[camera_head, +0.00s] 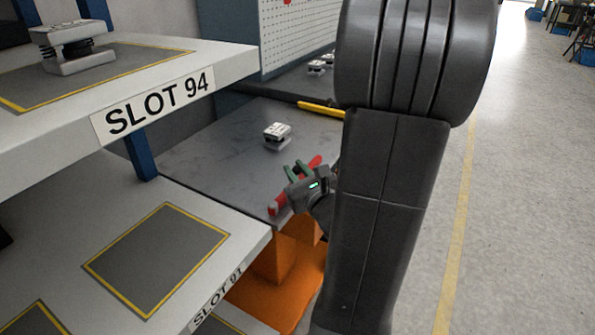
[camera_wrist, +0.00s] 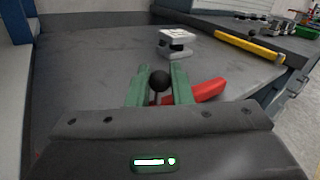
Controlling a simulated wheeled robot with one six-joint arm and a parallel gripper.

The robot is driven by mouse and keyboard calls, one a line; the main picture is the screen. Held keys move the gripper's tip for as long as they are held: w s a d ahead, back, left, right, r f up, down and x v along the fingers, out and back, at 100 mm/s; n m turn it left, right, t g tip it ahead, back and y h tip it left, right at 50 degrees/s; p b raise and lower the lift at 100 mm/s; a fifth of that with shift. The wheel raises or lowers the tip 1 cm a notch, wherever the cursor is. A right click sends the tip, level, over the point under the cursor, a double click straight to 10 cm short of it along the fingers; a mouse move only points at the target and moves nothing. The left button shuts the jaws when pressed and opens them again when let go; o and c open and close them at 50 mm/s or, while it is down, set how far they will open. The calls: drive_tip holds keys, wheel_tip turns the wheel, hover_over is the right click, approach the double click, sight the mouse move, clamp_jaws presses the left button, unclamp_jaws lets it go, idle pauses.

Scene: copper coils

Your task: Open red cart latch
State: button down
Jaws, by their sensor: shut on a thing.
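The red latch (camera_head: 279,204) is a red bar at the front edge of a grey cart top (camera_head: 220,150). In the wrist view its red part (camera_wrist: 209,90) shows to the right of the fingers, with a black ball knob (camera_wrist: 159,82) between them. My gripper (camera_head: 297,171) has green fingers and is at the latch. In the wrist view the fingers (camera_wrist: 160,88) stand on both sides of the knob, shut on it. The lower part of the latch is hidden behind my gripper body.
A grey metal part (camera_head: 277,135) sits on the cart top beyond my gripper. A yellow bar (camera_head: 321,109) lies at the far edge. White shelves, one labelled SLOT 94 (camera_head: 158,103), stand at the left. An orange base (camera_head: 277,262) is below. Open floor (camera_head: 520,170) is at the right.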

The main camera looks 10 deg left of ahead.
drive_tip(key=c, duration=1.3)
unclamp_jaws()
drive_tip(key=shift+d, duration=0.1)
drive_tip(key=shift+c, duration=0.2)
drive_tip(key=v, duration=1.3)
drive_tip(key=shift+s+d+p, duration=0.25)
drive_tip(key=shift+s+p, duration=0.05)
drive_tip(key=shift+p, duration=0.15)
drive_tip(key=shift+a, duration=0.1)
drive_tip(key=shift+b+x, duration=0.45)
drive_tip(key=shift+x, duration=6.15)
drive_tip(key=shift+s, duration=0.1)
